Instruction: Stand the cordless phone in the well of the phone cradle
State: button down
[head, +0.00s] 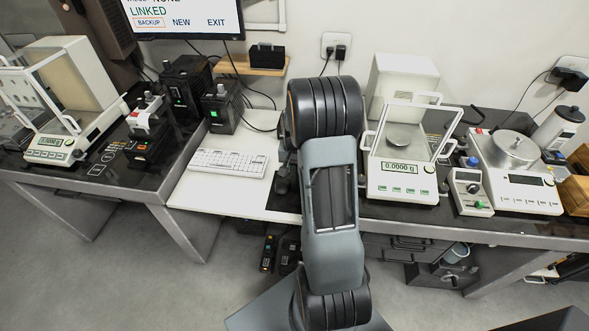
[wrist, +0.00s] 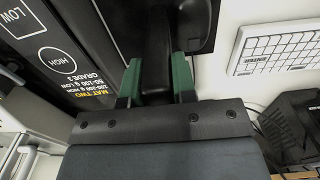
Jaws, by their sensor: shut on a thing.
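My gripper (wrist: 156,82) shows in the wrist view, with its two green fingertips shut on the sides of a dark, narrow thing, which looks like the cordless phone (wrist: 156,50). A black, rounded base (wrist: 204,30), likely the phone cradle, lies just beyond it and to its right. Dark on dark, I cannot tell whether the phone touches the base or stands in its well. In the head view my arm hides the gripper and the phone.
A white keyboard (head: 230,163) lies left of my arm. A balance (head: 402,180) with a glass shield stands close on the right, on a black mat (wrist: 60,45) printed MAT TWO. Black chargers (head: 222,108) stand behind the keyboard. Bare white desk (head: 215,199) shows in front.

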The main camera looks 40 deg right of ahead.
jog(key=shift+f, duration=0.65)
jog(key=shift+f, duration=0.25)
jog(key=c, duration=0.9)
grip_release()
jog(key=shift+r, duration=0.1)
